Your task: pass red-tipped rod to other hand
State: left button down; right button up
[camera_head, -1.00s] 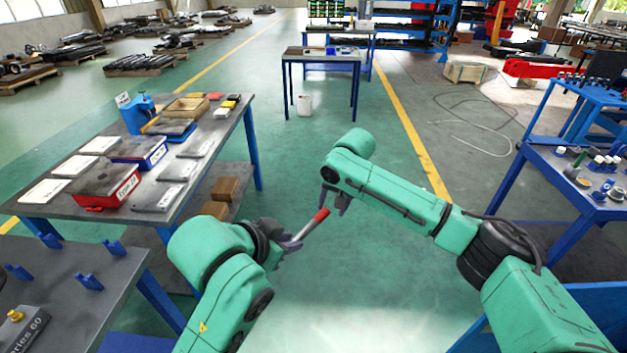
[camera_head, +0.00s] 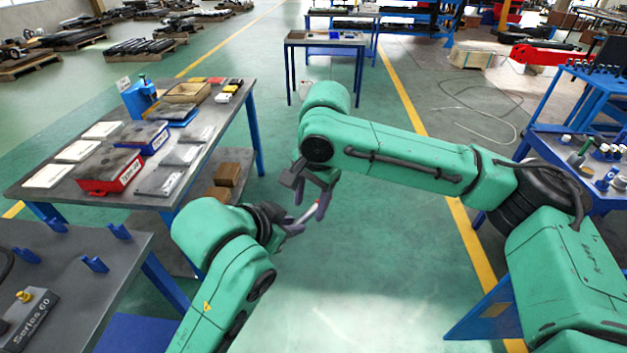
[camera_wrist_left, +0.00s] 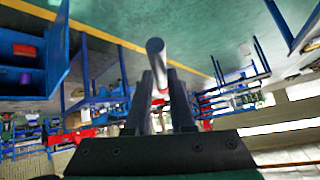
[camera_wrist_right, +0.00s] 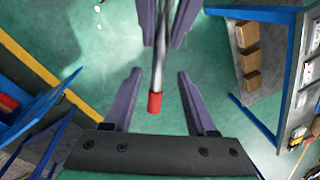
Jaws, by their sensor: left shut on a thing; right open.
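The rod (camera_head: 308,213) is a slim grey bar with a red tip, held in the air between my two arms. My left gripper (camera_head: 290,229) is shut on it. In the left wrist view the rod (camera_wrist_left: 156,62) stands between the left fingers. In the right wrist view the red tip (camera_wrist_right: 155,103) lies between the spread fingers of my right gripper (camera_wrist_right: 155,88), with visible gaps on both sides. The left gripper's fingers (camera_wrist_right: 165,20) show at the top there. In the head view my right gripper (camera_head: 312,200) is around the rod's far part and hides the red tip.
A nearer bench (camera_head: 60,260) with blue holders is at lower left. A blue table (camera_head: 560,155) with small parts is at right. The floor under the rod is clear.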

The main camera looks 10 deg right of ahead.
notch_tip(320, 180, down, 2)
jog(key=shift+w+a, duration=0.1)
jog(key=shift+w, duration=0.05)
jog(key=shift+c, duration=0.4)
grip_shut()
pick_arm(q)
jog(key=shift+s+d, duration=0.15)
pick_arm(e)
jog(key=shift+w+a+r, duration=0.1)
jog(key=shift+r, duration=0.05)
dwell(0.6)
pick_arm(q)
jog(key=c, duration=0.8)
grip_release()
jog(key=shift+o, duration=0.6)
jog(key=shift+r, duration=0.1)
